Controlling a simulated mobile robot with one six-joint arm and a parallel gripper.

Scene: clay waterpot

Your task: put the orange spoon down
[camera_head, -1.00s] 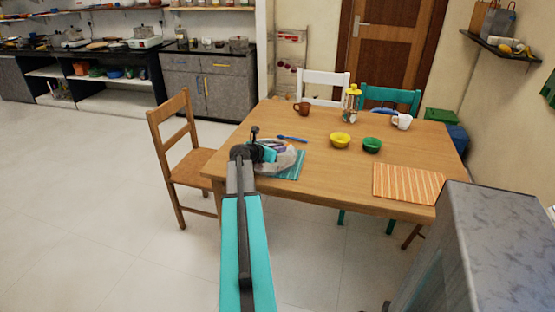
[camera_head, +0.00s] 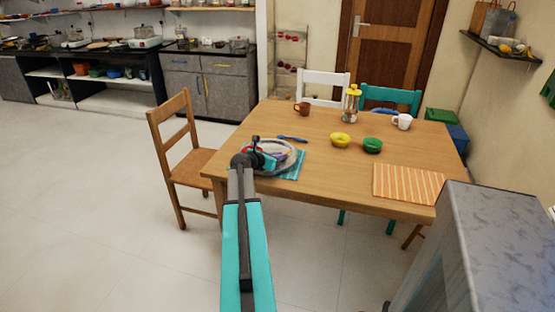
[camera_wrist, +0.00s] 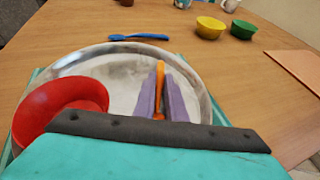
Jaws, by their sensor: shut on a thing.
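My gripper (camera_wrist: 161,84) is shut on the orange spoon (camera_wrist: 166,98), which shows between its purple fingers in the wrist view. The fingers and spoon are over a round silver plate (camera_wrist: 118,62); I cannot tell whether the spoon touches it. A red bowl (camera_wrist: 60,106) is at the plate's left side, beside the gripper. In the head view, my gripper (camera_head: 268,157) is over the plate (camera_head: 290,155) at the table's near left, and the spoon cannot be made out there.
A blue spoon (camera_wrist: 138,37) lies beyond the plate on the wooden table (camera_head: 330,175). A teal mat (camera_head: 291,172) is under the plate. Yellow (camera_head: 340,140) and green (camera_head: 373,145) bowls stand farther right. An orange striped mat (camera_head: 408,184) lies bare at the right.

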